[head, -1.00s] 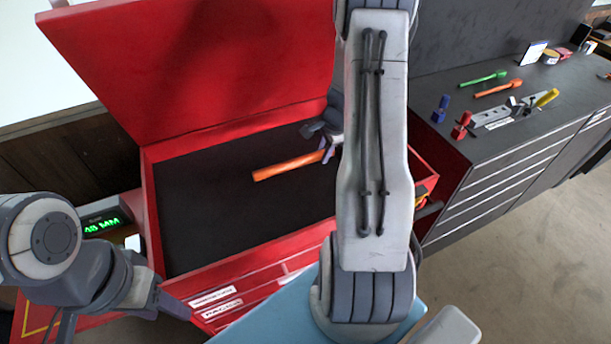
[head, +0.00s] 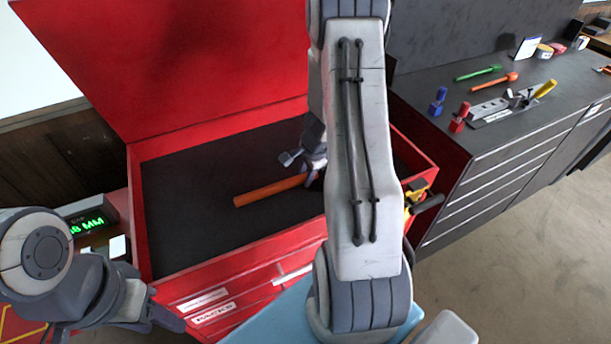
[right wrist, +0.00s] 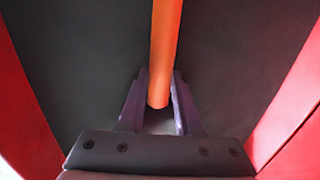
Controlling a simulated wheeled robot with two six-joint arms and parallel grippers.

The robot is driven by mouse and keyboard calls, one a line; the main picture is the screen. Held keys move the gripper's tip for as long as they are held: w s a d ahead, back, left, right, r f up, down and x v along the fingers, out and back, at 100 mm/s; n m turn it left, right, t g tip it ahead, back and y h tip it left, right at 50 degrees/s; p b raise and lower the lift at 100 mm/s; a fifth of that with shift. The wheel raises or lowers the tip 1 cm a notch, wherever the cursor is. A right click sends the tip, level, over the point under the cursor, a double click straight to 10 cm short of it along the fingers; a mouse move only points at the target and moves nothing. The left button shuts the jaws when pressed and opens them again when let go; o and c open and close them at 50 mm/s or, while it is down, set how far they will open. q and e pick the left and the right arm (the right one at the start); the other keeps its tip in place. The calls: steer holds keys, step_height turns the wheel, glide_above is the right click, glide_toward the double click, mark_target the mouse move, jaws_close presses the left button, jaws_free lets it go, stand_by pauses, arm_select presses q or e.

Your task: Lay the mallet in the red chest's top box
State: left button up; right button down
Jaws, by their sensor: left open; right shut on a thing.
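The mallet's orange handle (head: 268,190) is over or in the open top box of the red chest (head: 225,262), above its dark floor. I cannot tell whether it touches the floor. My right gripper (head: 308,172) is shut on the mallet, reaching down inside the box's rim. In the right wrist view the handle (right wrist: 165,50) runs up from between the purple fingers (right wrist: 158,108). I cannot make out the mallet's head. My left gripper (head: 160,308) is open and empty, low in front of the chest's left side.
The red lid (head: 170,60) stands open behind the box. A dark workbench (head: 490,120) to the right holds several tools. A green-lit display (head: 88,222) stands left of the chest. The box floor left of the mallet is clear.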

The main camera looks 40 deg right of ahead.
steer(key=shift+f, duration=0.15)
steer(key=c, duration=0.6)
jaws_free()
